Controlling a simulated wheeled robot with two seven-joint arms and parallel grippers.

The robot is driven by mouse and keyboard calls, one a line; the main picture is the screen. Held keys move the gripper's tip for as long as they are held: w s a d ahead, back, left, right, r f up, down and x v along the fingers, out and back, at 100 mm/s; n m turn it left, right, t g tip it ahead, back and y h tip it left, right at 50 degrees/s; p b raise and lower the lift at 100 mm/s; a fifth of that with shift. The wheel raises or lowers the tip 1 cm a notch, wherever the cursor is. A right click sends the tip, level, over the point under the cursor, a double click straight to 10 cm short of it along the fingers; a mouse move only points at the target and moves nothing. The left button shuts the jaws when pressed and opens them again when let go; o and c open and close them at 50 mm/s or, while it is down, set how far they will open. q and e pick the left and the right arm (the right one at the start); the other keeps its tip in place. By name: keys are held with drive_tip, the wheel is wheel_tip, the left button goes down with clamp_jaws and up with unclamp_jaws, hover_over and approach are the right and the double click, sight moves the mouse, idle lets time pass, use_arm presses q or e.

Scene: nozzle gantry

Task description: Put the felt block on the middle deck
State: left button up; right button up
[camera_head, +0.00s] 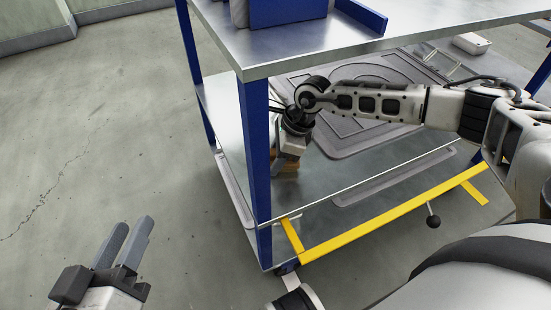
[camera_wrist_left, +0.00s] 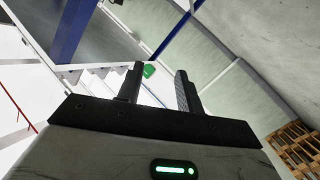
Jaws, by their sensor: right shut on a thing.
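The middle deck (camera_head: 330,183) is a grey metal shelf of the blue-posted cart, below the top deck. My right arm reaches in from the right between the decks. My right gripper (camera_head: 288,163) points down over the left part of the middle deck, behind the front post. It is shut on a small orange-brown block, the felt block (camera_head: 286,168), mostly hidden by the gripper. The block is at or just above the deck surface; I cannot tell if it touches. My left gripper (camera_head: 146,222) is open and empty over the floor at lower left; its spread fingers show in the left wrist view (camera_wrist_left: 160,85).
The top deck (camera_head: 330,45) overhangs my right arm and carries a blue box (camera_head: 288,10). A blue post (camera_head: 256,150) stands beside my right gripper. A yellow bar (camera_head: 390,218) runs along the cart's front. Floor at left is clear.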

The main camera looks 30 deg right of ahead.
drive_tip(key=shift+r, duration=0.1)
drive_tip(key=o, duration=1)
